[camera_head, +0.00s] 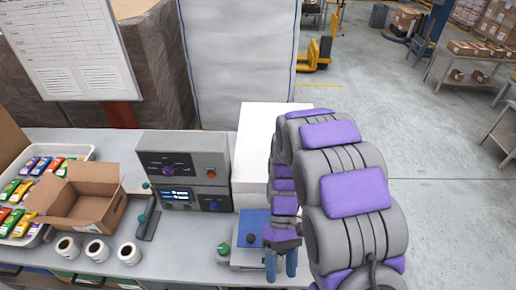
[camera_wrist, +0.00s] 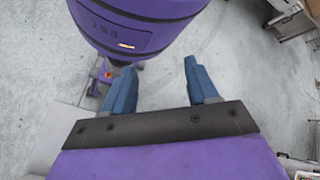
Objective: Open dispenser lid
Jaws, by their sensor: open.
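A grey machine (camera_head: 184,158) with knobs and a small lit display stands on the bench. A small low unit (camera_head: 252,226) with a blue top, a black knob and a green knob sits to its right. I cannot tell which of these is the dispenser, and no raised lid shows. My gripper (camera_head: 281,262) points down, just right of the low unit in the body view; whether it touches the unit or bench is unclear. Its blue fingers are apart and empty in the wrist view (camera_wrist: 160,75), which shows floor and my purple body.
A white box (camera_head: 258,125) stands behind, partly hidden by my arm. An open cardboard box (camera_head: 82,203), a white tray (camera_head: 85,150) of colourful packets, several label rolls (camera_head: 97,250) and a lever device (camera_head: 149,222) occupy the left bench. Open floor (camera_head: 440,140) lies right.

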